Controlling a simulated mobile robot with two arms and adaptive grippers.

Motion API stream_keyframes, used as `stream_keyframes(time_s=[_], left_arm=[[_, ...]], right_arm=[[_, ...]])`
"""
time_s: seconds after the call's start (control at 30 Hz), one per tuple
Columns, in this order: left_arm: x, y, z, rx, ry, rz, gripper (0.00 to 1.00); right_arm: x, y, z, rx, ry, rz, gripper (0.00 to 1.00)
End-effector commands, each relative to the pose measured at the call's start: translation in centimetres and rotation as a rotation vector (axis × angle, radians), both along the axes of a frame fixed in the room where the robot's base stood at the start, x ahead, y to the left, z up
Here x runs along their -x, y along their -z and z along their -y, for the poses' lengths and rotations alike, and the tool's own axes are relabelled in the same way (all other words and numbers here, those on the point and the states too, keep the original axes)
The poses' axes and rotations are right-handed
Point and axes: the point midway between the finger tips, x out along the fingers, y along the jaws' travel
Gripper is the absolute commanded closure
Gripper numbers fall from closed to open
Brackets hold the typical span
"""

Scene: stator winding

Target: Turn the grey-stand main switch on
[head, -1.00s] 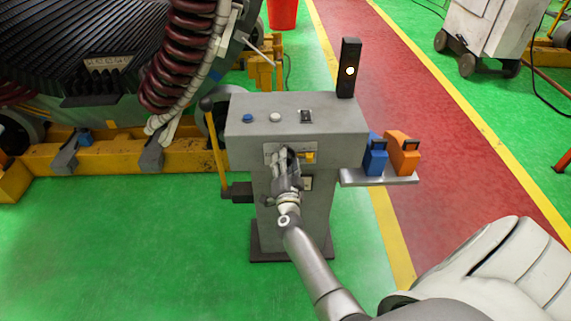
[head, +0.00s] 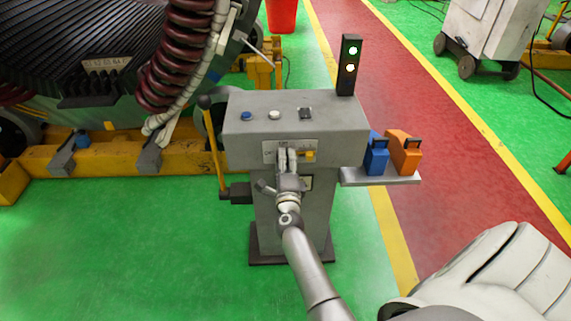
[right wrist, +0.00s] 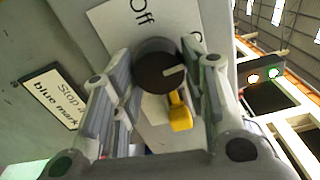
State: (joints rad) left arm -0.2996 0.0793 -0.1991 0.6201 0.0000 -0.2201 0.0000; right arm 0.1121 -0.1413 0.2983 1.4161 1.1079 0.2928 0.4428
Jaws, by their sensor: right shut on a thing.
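The grey stand (head: 340,125) stands upright in the middle of the head view. Its main switch (right wrist: 158,66) is a dark round knob with a pale pointer mark, seen in the right wrist view. The mark points to the right side of the plate, away from the word "Off" (right wrist: 143,10). My right gripper (head: 286,160) is at the stand's front panel, its fingers shut on the knob from both sides. It also shows in the right wrist view (right wrist: 158,75). A signal light (head: 349,66) on the stand shows green and pale yellow lamps lit. My left gripper is not in view.
A yellow part (right wrist: 180,112) sits beside the knob. Blue (head: 376,155) and orange (head: 404,152) blocks sit on a side shelf (head: 380,178). A black-knobbed yellow lever (head: 215,150) rises at the stand's left. Green floor is clear in front and left.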

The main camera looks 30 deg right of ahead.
Motion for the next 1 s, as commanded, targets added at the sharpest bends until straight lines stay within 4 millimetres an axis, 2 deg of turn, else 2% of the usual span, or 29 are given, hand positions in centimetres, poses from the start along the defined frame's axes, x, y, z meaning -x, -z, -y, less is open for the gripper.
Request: stream_keyframes(time_s=[0.3,0.77,0.8,0.93,1.0], left_arm=[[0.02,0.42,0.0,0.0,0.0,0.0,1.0],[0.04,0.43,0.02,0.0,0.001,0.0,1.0],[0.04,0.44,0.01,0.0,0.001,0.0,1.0],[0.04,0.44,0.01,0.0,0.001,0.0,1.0],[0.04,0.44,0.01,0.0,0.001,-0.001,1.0]], right_arm=[[0.07,0.22,0.02,-0.082,0.001,0.046,0.83],[0.07,0.21,0.0,-0.093,0.001,0.053,0.83],[0.07,0.22,0.0,-0.092,0.001,0.053,0.57],[0.06,0.19,0.0,-0.091,0.001,0.052,0.4],[0.05,0.16,0.0,-0.091,0.001,0.053,0.38]])
